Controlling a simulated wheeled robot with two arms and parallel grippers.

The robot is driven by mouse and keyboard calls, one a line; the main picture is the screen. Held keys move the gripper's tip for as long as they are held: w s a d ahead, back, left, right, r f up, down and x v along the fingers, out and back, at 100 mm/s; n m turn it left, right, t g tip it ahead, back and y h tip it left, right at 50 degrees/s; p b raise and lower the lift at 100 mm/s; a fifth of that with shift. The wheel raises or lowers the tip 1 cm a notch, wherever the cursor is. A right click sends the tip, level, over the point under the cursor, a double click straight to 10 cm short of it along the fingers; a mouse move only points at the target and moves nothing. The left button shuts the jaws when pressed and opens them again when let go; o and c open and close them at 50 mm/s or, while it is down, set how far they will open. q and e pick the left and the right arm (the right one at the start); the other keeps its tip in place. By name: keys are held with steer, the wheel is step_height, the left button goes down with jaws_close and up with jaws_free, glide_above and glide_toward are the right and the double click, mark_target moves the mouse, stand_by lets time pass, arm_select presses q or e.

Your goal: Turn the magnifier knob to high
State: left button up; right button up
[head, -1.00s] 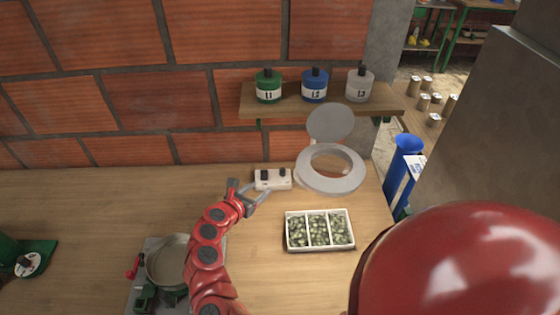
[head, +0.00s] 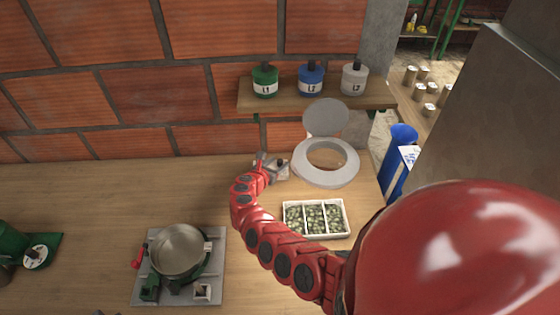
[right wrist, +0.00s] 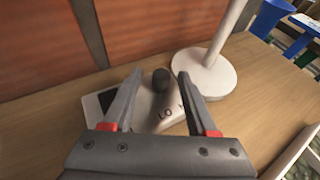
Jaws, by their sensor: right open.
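The magnifier's grey ring (head: 326,162) with its raised round disc (head: 326,117) stands on the wooden bench; its white round base (right wrist: 207,76) shows in the right wrist view. A small white control box (head: 283,171) sits just left of the ring, partly hidden by my right gripper (head: 264,163). In the right wrist view the box has a dark round knob (right wrist: 161,80), a black part (right wrist: 107,98) and the letters "LO". My right gripper is open, its fingers on either side of the knob's position in the picture; contact is not visible. My left gripper is not in view.
A white tray (head: 287,219) of green beans lies in front of the magnifier. A metal pan (head: 179,249) on a grey plate stands left. A shelf (head: 295,104) with three bottles is above. A blue container (head: 402,150) stands beyond the bench's right edge.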

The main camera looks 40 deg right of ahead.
steer(key=shift+x, duration=0.9)
jaws_close()
